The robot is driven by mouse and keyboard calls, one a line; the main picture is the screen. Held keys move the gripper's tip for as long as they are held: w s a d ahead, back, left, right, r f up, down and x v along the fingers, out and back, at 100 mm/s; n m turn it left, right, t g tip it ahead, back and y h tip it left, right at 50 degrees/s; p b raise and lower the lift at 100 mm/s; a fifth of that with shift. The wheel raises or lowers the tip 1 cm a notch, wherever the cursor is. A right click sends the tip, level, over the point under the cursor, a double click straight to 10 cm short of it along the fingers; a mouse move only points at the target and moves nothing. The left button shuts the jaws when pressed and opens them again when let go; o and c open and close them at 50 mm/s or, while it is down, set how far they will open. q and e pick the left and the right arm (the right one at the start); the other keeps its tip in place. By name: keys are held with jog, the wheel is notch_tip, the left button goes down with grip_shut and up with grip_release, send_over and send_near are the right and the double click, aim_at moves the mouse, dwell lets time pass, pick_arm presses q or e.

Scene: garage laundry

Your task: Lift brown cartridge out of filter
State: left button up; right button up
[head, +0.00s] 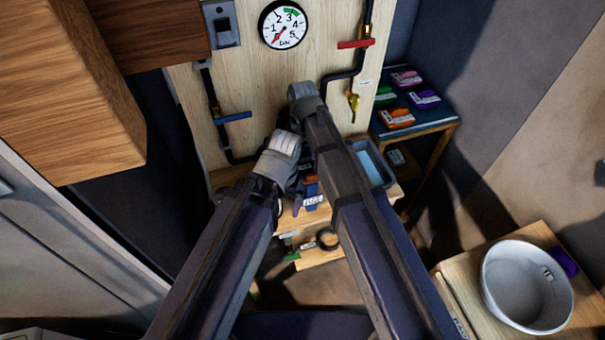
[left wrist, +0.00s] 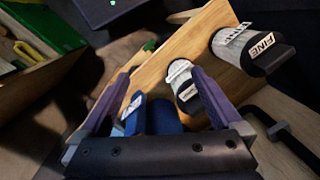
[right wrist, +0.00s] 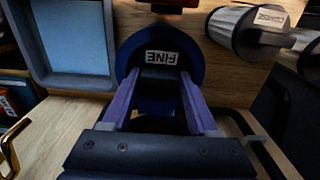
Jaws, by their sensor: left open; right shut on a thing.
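In the right wrist view a blue round filter piece labelled FINE (right wrist: 160,57) stands at the wooden board, with a reddish-brown part (right wrist: 175,4) cut off above it. My right gripper (right wrist: 160,77) is shut on the dark front part of this blue piece. A blue labelled part (head: 313,200) shows small between my arms in the head view. My left gripper (left wrist: 160,76) is open and empty; a blue labelled cylinder (left wrist: 132,115) and a white cartridge with a black cap (left wrist: 187,92) show beyond it. No brown cartridge shows clearly; my arms hide much of the filter in the head view.
A grey tray (head: 389,181) is right of the filter. The board carries a gauge (head: 285,25), a red lever (head: 355,43) and a blue lever (head: 233,117). A side table (head: 440,126) holds coloured packs. A white bucket (head: 527,291) stands at lower right. Another FINE cartridge (left wrist: 240,47) is nearby.

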grip_shut()
jog(key=shift+r, duration=0.15)
dwell(0.4)
